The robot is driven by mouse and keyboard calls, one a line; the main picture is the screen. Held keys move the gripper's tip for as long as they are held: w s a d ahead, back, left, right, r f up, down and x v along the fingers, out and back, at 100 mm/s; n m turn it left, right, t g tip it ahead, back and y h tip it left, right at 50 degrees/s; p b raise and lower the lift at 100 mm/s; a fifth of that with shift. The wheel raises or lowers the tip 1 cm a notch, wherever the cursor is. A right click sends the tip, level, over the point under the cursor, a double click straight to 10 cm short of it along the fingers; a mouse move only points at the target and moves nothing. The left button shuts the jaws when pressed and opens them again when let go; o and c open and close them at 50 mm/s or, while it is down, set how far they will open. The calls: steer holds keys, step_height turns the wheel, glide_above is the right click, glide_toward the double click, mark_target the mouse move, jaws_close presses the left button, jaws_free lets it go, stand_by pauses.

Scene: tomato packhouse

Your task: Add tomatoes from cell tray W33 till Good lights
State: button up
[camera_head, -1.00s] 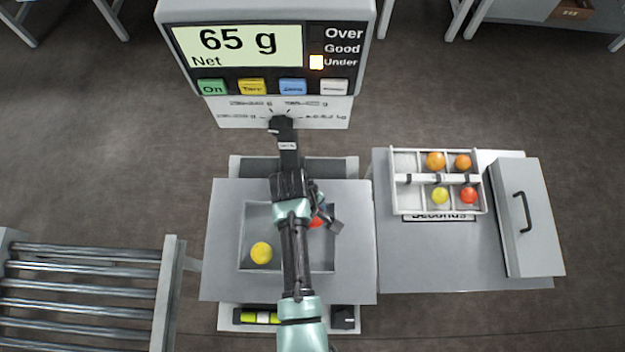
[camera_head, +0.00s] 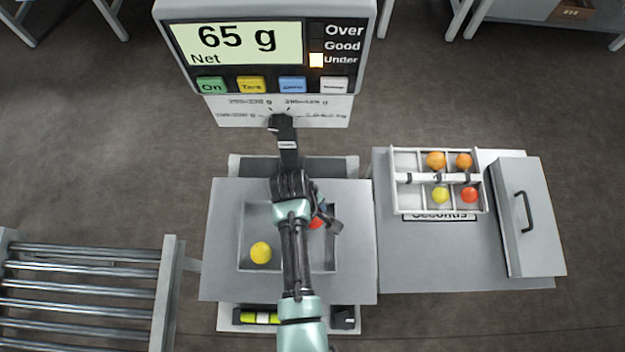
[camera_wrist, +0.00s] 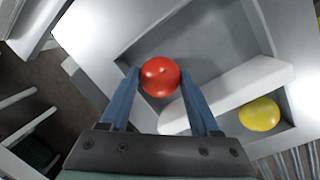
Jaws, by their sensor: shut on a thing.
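My gripper (camera_head: 322,214) is low over the right part of a grey tray (camera_head: 242,228) on the scale. In the wrist view its two blue fingers (camera_wrist: 162,95) are shut on a red tomato (camera_wrist: 160,76). This red tomato (camera_head: 315,222) is partly hidden by my arm in the head view. A yellow tomato (camera_head: 261,252) lies in the tray's lower left. The scale display (camera_head: 238,40) reads 65 g Net, and the orange Under light (camera_head: 316,61) is lit. The white cell tray (camera_head: 403,205) at right holds two orange, one yellow and one red tomato; its left cells are empty. No W33 label is readable.
The right side table (camera_head: 450,260) has a "Seconds" label by the cell tray and a grey handled lid or box (camera_head: 535,225). A roller conveyor (camera_head: 85,290) stands at lower left. The table's front part is clear.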

steer(key=shift+f, duration=0.4)
steer(key=o, duration=1)
steer(key=c, duration=0.3)
steer(key=shift+c, duration=0.2)
steer(key=shift+r, duration=0.1)
step_height(320, 180, up, 7)
steer(key=p, duration=0.7)
steer(key=shift+s, duration=0.15)
